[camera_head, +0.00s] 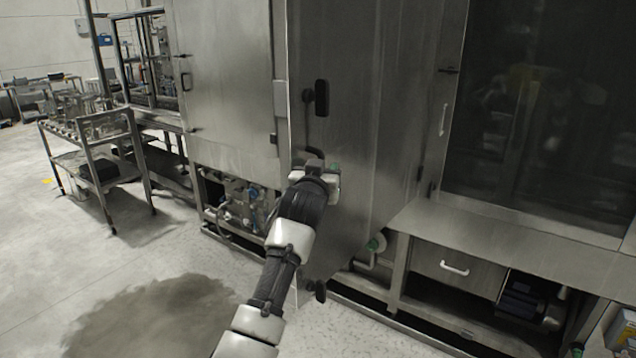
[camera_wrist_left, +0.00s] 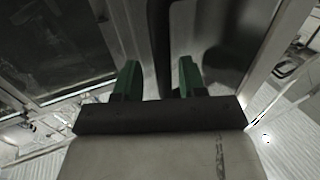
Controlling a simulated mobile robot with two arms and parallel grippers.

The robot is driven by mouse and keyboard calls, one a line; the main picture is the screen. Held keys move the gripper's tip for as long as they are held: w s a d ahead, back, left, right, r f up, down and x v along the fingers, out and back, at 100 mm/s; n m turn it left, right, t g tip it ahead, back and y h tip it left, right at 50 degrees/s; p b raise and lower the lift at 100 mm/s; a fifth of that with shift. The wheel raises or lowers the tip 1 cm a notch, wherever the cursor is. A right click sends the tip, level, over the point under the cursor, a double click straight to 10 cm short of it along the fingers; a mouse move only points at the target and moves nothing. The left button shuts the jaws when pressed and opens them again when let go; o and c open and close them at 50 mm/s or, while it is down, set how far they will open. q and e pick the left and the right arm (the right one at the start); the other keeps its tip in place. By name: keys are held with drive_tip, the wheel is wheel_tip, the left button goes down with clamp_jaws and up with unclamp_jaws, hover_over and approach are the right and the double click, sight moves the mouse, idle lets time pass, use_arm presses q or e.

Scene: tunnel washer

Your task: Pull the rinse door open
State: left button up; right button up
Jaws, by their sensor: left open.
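The rinse door appears to be the tall steel panel (camera_head: 365,120) in the middle of the head view. It stands at an angle to the machine front and looks swung outward. A black handle part (camera_head: 320,98) sits near its left edge, and a dark curved bar runs below it. My left gripper (camera_head: 322,168) is at that edge, below the black part, and its arm hides some of the door. In the left wrist view its green fingertips (camera_wrist_left: 158,78) are apart, with a dark upright bar (camera_wrist_left: 158,40) between or just beyond them; contact is unclear. My right gripper is out of view.
A closed steel cabinet door (camera_head: 228,75) is left of the panel, with open pipework below. A bench ledge (camera_head: 520,235) with a drawer (camera_head: 455,268) lies to the right under a dark window. A steel cart (camera_head: 95,150) stands at left. The floor at front left is clear, with a dark stain.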

use_arm(q)
drive_tip(key=b+v, duration=0.3)
drive_tip(key=v, duration=0.7)
drive_tip(key=shift+d, duration=0.2)
